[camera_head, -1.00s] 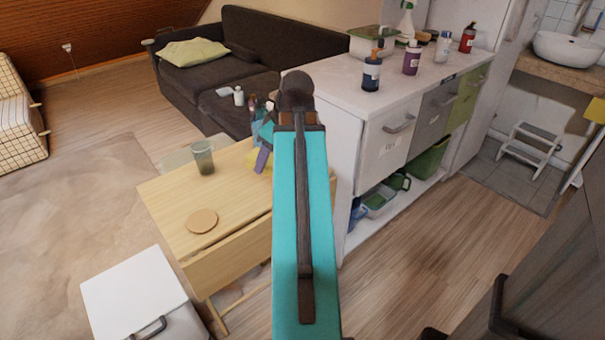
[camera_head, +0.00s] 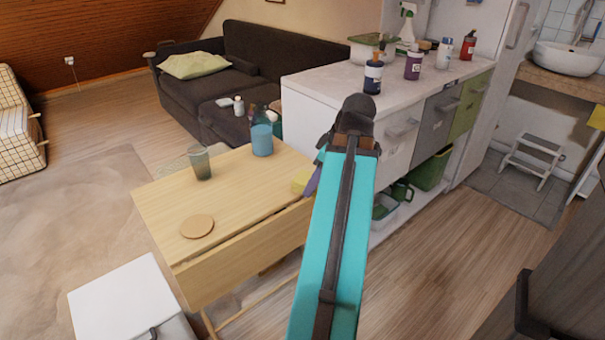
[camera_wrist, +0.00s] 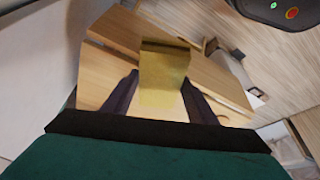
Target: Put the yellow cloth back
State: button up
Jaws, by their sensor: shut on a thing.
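The yellow cloth (camera_head: 300,181) shows as a small patch beside the right edge of the wooden table, partly hidden by my gripper (camera_head: 312,183). In the wrist view the yellow cloth (camera_wrist: 164,72) is a flat folded piece between the two dark fingers of my gripper (camera_wrist: 160,88). My gripper is shut on it, with the wooden table behind it in that view. My own arm hides part of the area around the gripper in the head view.
The wooden table (camera_head: 243,198) holds a glass (camera_head: 200,163), a blue bottle (camera_head: 262,138) and a round coaster (camera_head: 198,227). A white counter (camera_head: 322,82) with several bottles stands to the right. A white box (camera_head: 128,300) is at lower left. Open floor (camera_head: 450,260) lies at right.

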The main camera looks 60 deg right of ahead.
jog(key=shift+w+d+r+p, duration=0.15)
jog(key=shift+d+r+p, duration=0.05)
jog(key=shift+p, duration=0.75)
jog(key=w+d+p, duration=0.1)
jog(key=p, duration=0.6)
jog(key=shift+d, duration=0.1)
jog(key=p, duration=0.8)
jog(key=shift+w+d+f, duration=0.15)
jog(key=shift+w, duration=0.15)
jog(key=shift+w+d+f+p, duration=0.1)
jog(key=shift+w+d+f, duration=0.15)
jog(key=shift+w+d, duration=1.35)
jog(key=shift+w+d+f+p, duration=0.15)
jog(key=shift+w+d+f, duration=0.15)
jog(key=shift+w+d, duration=1.3)
jog(key=shift+w+d+f+p, duration=0.1)
jog(key=shift+w+d+f, duration=0.15)
jog(key=shift+w+d, duration=1.3)
jog(key=shift+s+d+f, duration=0.1)
jog(key=shift+s, duration=0.05)
jog(key=shift+f, duration=1.65)
jog(key=shift+f, duration=0.15)
jog(key=o, duration=1)
